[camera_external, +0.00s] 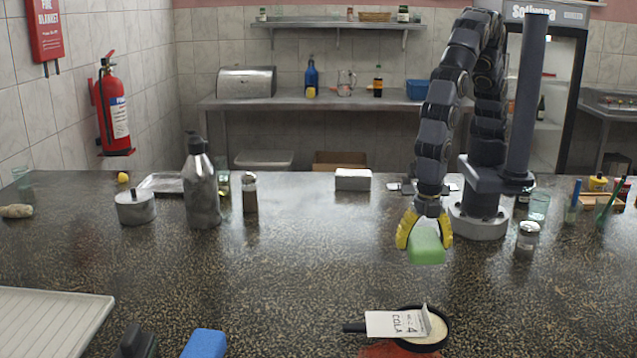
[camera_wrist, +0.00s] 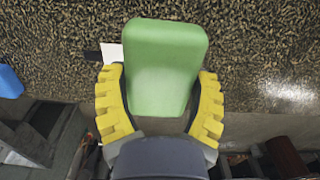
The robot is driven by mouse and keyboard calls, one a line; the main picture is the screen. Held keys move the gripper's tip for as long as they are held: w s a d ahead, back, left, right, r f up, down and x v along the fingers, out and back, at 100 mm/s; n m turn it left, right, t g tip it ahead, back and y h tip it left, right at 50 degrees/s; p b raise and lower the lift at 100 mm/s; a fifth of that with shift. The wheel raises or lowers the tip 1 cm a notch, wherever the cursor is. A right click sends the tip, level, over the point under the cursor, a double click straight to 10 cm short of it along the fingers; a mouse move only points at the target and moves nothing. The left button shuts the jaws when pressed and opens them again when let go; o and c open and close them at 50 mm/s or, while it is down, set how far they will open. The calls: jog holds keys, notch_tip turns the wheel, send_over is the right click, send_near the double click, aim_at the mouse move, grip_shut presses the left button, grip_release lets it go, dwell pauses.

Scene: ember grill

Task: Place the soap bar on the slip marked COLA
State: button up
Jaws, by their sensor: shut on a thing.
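The green soap bar (camera_external: 425,245) is held between the yellow fingers of my gripper (camera_external: 424,236), raised above the counter. In the wrist view the soap bar (camera_wrist: 165,62) fills the space between the two fingers of my gripper (camera_wrist: 160,98). The white slip marked COLA (camera_external: 394,324) lies at the front of the counter, partly over a small black pan (camera_external: 438,340). The slip is nearer the camera than my gripper, slightly to its left. In the wrist view a corner of a white thing, likely the slip (camera_wrist: 112,53), shows behind the soap; the rest is hidden.
A blue block (camera_external: 204,344) and a pale ribbed tray (camera_external: 45,318) lie at the front left. A metal bottle (camera_external: 201,185), a pot (camera_external: 135,206) and a shaker (camera_external: 249,193) stand at the left. The middle counter is clear.

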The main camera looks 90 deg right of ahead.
send_over(397, 324)
notch_tip(397, 324, down, 7)
jog(key=shift+s+d+r, duration=0.1)
jog(key=shift+d, duration=0.05)
jog(key=shift+f, duration=1.8)
jog(key=shift+f, duration=0.1)
jog(key=o, duration=1.1)
jog(key=shift+o, duration=0.2)
